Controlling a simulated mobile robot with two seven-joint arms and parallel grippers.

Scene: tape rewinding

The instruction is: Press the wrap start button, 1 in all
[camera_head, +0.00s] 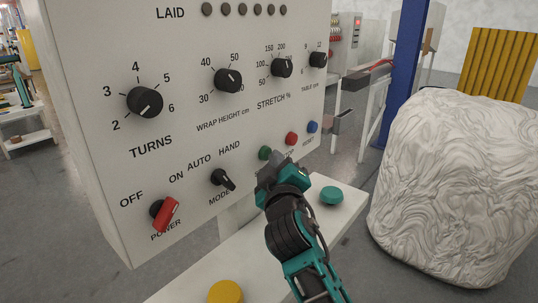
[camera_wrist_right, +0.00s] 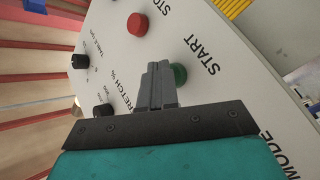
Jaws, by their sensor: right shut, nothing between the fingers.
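The green START button (camera_head: 265,152) is on the white control panel's lower row, just above the tip of my right gripper (camera_head: 272,164). The wrist view shows the round green button (camera_wrist_right: 179,75) beside the gripper's closed fingers (camera_wrist_right: 156,70), partly hidden by them. The fingers are shut together with nothing between them. They point at the panel close to the button; I cannot tell whether they touch it. The printed START label is readable in the wrist view. My left gripper is not in view.
A red button (camera_head: 291,138) and blue RESET button (camera_head: 312,127) sit right of the green one. A mode knob (camera_head: 222,179) and red power switch (camera_head: 164,214) are left. A wrapped load (camera_head: 450,190) is right.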

